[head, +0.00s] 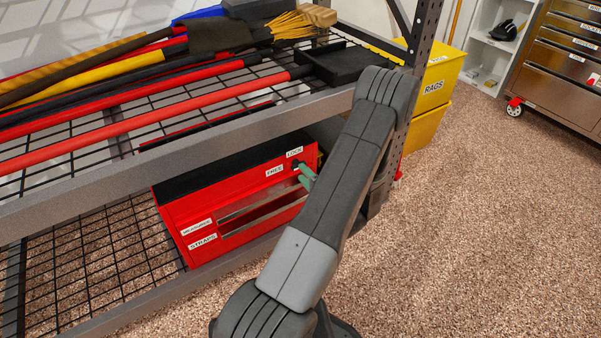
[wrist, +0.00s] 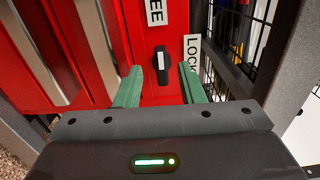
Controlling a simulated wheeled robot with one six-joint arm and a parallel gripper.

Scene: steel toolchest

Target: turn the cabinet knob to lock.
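The red toolchest (head: 185,215) sits on the lower wire shelf, with labels FREE (head: 274,171) and LOCK (head: 294,152) near its upper right corner. In the wrist view the black knob (wrist: 161,65), with a pale mark on its face, stands between the FREE label (wrist: 154,12) and the LOCK label (wrist: 192,52). The mark runs nearly along the picture's vertical and does not point squarely at LOCK. My gripper (wrist: 158,82) is open, its green fingers apart on either side of the knob and seemingly not touching it. In the head view my arm partly hides the gripper (head: 306,174).
The upper shelf (head: 170,135) with red and yellow poles lies above the chest. A perforated post (head: 421,45) stands right of it. Yellow RAGS bins (head: 433,88) and a steel cabinet (head: 560,60) are farther right. The speckled floor (head: 480,220) is clear at the right.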

